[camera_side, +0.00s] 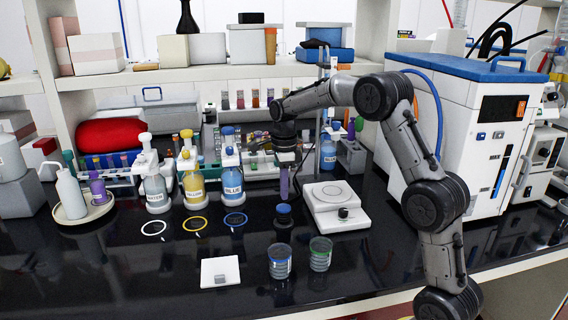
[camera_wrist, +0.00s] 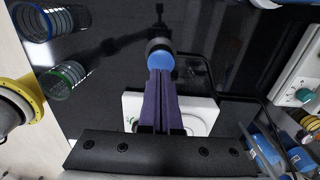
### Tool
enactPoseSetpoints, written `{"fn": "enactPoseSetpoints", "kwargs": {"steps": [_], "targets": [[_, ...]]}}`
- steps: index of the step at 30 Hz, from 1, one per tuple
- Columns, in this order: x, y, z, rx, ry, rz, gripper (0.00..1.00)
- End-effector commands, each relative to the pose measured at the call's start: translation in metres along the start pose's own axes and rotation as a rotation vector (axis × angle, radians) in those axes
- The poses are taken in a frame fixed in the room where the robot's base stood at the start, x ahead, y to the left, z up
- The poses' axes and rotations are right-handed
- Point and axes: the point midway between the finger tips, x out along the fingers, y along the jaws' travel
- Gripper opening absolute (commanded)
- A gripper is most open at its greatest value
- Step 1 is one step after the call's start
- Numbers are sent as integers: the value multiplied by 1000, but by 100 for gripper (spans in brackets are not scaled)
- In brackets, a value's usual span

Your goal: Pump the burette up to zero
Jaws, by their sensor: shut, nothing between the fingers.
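My gripper (camera_side: 284,198) points down with its purple fingers closed together and empty. Its fingers (camera_wrist: 160,78) also show in the wrist view. Just below the tips stands a small dark knob or bulb with a blue top (camera_side: 283,209); the blue top shows in the wrist view (camera_wrist: 160,62), in line with the tips. I cannot tell whether the tips touch it. A thin upright rod or tube (camera_side: 322,80) rises behind my arm, near a blue labelled bottle (camera_side: 328,152). My arm partly hides this area, and no burette scale or liquid level is readable.
A white plate device (camera_side: 335,205) sits right of the blue-topped knob. Two cups, blue-rimmed (camera_side: 280,262) and green-rimmed (camera_side: 320,254), stand in front. Dispenser bottles (camera_side: 192,180) stand left, with coloured rings (camera_side: 195,224) before them. A white boxy instrument (camera_side: 460,130) blocks the right.

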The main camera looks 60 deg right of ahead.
Motion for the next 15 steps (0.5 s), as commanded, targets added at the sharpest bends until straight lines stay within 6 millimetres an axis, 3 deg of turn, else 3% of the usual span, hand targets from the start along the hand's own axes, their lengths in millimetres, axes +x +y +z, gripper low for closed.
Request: {"fn": "enactPoseSetpoints", "kwargs": {"steps": [6, 15], "targets": [[-50, -1, 0, 0, -2, -6, 0], [-89, -1, 0, 0, -1, -4, 0]]}}
